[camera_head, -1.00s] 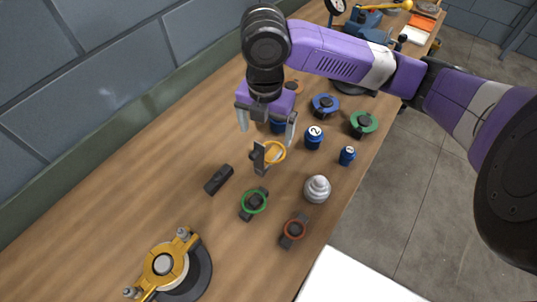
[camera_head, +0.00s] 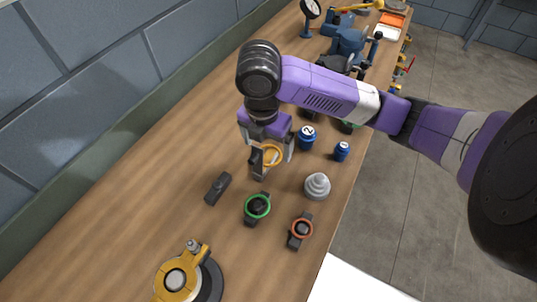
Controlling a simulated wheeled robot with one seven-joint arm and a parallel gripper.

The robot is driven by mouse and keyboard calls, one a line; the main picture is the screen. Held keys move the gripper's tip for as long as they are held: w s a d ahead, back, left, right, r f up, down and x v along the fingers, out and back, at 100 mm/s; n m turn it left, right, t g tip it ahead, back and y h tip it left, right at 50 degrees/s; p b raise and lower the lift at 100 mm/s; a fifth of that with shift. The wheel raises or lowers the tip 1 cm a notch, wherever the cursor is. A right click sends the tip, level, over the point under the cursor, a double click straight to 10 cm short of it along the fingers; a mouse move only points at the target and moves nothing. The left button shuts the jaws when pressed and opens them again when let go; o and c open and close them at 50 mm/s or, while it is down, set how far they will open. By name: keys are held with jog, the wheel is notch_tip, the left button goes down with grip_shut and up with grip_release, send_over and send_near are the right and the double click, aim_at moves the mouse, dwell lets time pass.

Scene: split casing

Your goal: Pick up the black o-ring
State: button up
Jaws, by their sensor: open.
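I cannot make out a black o-ring for certain. A dark block with a small raised part (camera_head: 217,188) lies on the bench left of the ring holders, and no ring shows clearly on it. My gripper (camera_head: 267,148) is open and points down, its pale fingers spread above and around the orange-yellow ring (camera_head: 271,155), which is on a dark upright holder (camera_head: 257,163). Whether the fingers touch either cannot be told. A green ring (camera_head: 257,207) and a red ring (camera_head: 301,229) sit on dark holders nearer the front.
A grey stepped cone (camera_head: 317,186) and blue numbered cans (camera_head: 307,138) (camera_head: 341,151) stand to the right. A yellow and black casing (camera_head: 178,280) is at the front. The bench (camera_head: 120,215) is clear at left, beside the wall. More items partly hide behind my arm.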

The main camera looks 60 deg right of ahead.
jog(key=shift+d+f, duration=0.15)
jog(key=shift+f, duration=1.2)
jog(key=shift+c, duration=0.3)
jog(key=c, duration=1.5)
jog(key=shift+o, duration=0.2)
notch_tip(320, 180, up, 20)
jog(key=p, duration=0.2)
